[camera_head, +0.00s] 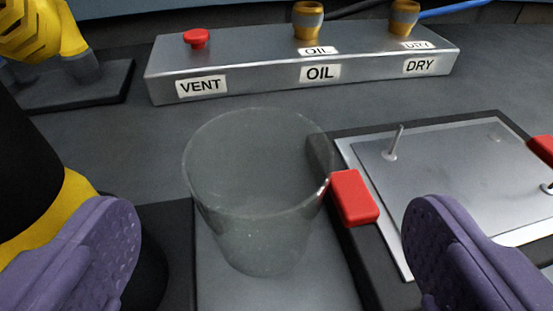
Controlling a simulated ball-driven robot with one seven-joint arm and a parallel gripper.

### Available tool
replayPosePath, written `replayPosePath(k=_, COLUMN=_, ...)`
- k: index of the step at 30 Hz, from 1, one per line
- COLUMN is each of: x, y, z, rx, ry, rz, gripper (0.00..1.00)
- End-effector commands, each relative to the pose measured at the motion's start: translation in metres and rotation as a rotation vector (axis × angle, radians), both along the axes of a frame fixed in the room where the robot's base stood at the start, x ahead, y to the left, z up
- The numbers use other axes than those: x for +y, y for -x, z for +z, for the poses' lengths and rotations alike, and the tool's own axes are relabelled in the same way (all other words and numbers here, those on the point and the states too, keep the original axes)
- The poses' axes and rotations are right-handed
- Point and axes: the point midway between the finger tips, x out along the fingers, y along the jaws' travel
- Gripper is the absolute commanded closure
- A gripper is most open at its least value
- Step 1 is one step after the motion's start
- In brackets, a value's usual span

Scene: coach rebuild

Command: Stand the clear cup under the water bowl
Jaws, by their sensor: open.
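The clear cup (262,190) is upright in the middle of the view, its open rim facing up. Its base appears to stand on a light grey strip. My gripper (272,245) is open, with one purple finger to the left of the cup and the other to the right. There is a wide gap between each finger and the cup, and nothing is held. I cannot pick out the water bowl for certain. A black body with a yellow band (75,200) is at the left edge, partly cut off and partly behind the left finger.
A metal block (240,68) labelled VENT, OIL and DRY stands behind, with a red button and two brass fittings. A metal plate (450,165) in a dark frame with red clips (353,197) lies right of the cup. A yellow part (40,30) stands back left. Dark bench between is clear.

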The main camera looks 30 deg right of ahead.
Motion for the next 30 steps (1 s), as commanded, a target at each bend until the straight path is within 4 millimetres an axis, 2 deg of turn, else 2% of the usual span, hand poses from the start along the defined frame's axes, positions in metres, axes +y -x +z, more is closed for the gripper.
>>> replayPosePath(k=9, x=-0.018, y=-0.044, z=-0.019, rx=-0.001, ry=0.000, rz=-0.001, gripper=0.00)
replayPosePath(k=18, x=-0.021, y=-0.052, z=-0.019, rx=0.000, ry=-0.002, rz=0.001, gripper=0.00)
replayPosePath(k=19, x=-0.021, y=-0.052, z=-0.019, rx=0.000, ry=-0.002, rz=0.001, gripper=0.02)
replayPosePath(k=26, x=-0.021, y=-0.052, z=-0.019, rx=0.001, ry=-0.001, rz=0.001, gripper=0.55)
replayPosePath(k=27, x=-0.021, y=-0.052, z=-0.019, rx=0.001, ry=-0.001, rz=0.001, gripper=0.60)
replayPosePath(k=30, x=-0.021, y=-0.052, z=-0.019, rx=0.001, ry=-0.001, rz=0.001, gripper=0.60)
